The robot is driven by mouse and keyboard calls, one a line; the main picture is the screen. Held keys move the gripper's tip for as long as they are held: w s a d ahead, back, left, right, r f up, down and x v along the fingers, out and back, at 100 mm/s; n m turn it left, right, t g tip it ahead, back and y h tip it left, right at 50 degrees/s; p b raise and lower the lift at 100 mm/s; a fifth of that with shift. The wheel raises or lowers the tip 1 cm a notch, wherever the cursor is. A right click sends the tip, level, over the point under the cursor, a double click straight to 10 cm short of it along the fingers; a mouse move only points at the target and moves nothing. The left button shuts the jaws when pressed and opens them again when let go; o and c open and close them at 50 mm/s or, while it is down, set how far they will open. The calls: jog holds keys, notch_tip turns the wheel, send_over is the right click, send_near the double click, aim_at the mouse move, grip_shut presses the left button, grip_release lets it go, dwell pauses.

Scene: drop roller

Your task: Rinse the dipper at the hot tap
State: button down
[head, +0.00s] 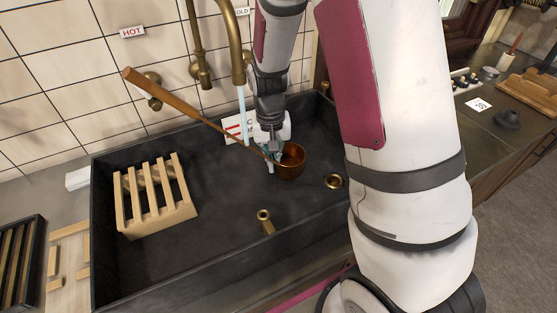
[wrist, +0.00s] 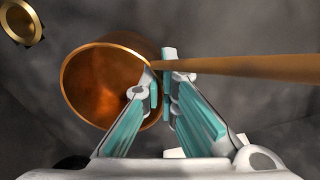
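The dipper has a copper cup (head: 291,161) and a long wooden handle (head: 172,98). My gripper (head: 270,158) is shut on the handle close to the cup, above the sink floor. In the wrist view, the fingers (wrist: 160,82) pinch the neck beside the cup (wrist: 100,85), whose open mouth faces the camera. The handle slants up left in the head view. A brass spout (head: 235,45) runs a pale stream of water (head: 242,115), which appears left of the cup, crossing the handle. The HOT sign (head: 132,32) is above a brass tap knob (head: 150,82).
The dark sink (head: 215,262) holds a slatted wooden rack (head: 153,200) at left, a brass fitting (head: 265,220) near the front and a brass ring (head: 333,181) at right. A white card with red marks (head: 236,126) is behind the handle. The sink's middle is clear.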

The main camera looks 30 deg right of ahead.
jog(key=shift+w+d, duration=0.3)
jog(key=shift+d, duration=0.15)
jog(key=shift+a, duration=0.15)
jog(key=shift+s+a, duration=0.35)
jog(key=shift+w+d, duration=0.15)
jog(key=shift+d, duration=0.05)
jog(key=shift+w+d, duration=0.25)
jog(key=shift+d, duration=0.05)
dwell(0.3)
jog(key=shift+s+a, duration=0.1)
jog(key=shift+a, duration=0.05)
jog(key=shift+s+a+p, duration=0.3)
jog(key=shift+a+p, duration=0.05)
jog(key=shift+d, duration=0.1)
dwell(0.3)
jog(key=shift+w+d, duration=0.4)
